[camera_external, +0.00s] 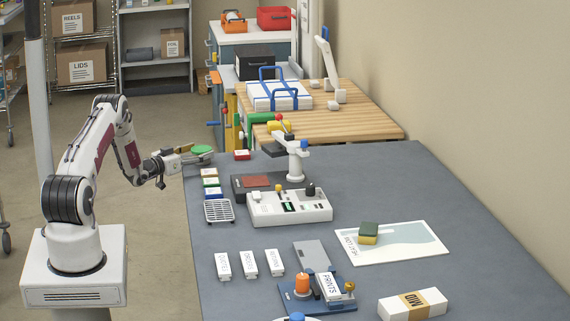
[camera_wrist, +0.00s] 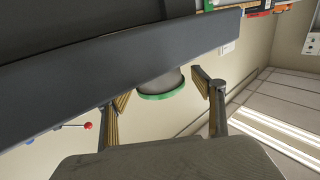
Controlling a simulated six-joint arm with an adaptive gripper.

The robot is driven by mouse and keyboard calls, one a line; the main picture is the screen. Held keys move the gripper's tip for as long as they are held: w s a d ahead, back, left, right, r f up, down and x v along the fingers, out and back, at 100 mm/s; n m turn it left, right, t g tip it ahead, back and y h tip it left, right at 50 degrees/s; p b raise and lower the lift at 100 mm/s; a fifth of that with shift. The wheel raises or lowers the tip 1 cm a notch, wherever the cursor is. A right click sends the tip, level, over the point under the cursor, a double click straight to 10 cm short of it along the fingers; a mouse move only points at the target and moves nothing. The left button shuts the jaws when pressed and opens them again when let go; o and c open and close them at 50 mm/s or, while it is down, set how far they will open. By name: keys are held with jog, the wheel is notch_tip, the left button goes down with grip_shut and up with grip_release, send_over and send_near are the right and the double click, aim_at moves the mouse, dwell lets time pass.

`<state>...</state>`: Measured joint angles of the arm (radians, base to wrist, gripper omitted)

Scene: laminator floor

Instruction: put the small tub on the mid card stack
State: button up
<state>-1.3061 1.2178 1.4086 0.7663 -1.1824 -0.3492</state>
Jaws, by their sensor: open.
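A small round tub with a green top (camera_external: 202,150) stands at the far left corner of the grey table. In the wrist view the tub (camera_wrist: 161,85) shows as a grey body with a green rim, ahead of and between the fingers. My gripper (camera_external: 186,158) is just left of the tub in the outside view. In the wrist view my gripper (camera_wrist: 165,97) is open, with a finger on each side and nothing held. A white stack with a tan band marked MID (camera_external: 413,304) lies at the table's near right, far from my gripper.
Small coloured boxes (camera_external: 211,182) and a wire rack (camera_external: 219,211) line the left edge. A white control box (camera_external: 290,207) and a press stand mid-table. White labelled packs (camera_external: 248,264), a blue fixture (camera_external: 318,296) and a sponge (camera_external: 369,233) on a sheet lie nearer. Right side is mostly clear.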

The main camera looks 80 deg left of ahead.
aim_at(193, 152)
jog(key=shift+r+v, duration=0.15)
jog(key=shift+v, duration=1.4)
jog(key=shift+r+v, duration=0.1)
jog(key=shift+v, duration=1.5)
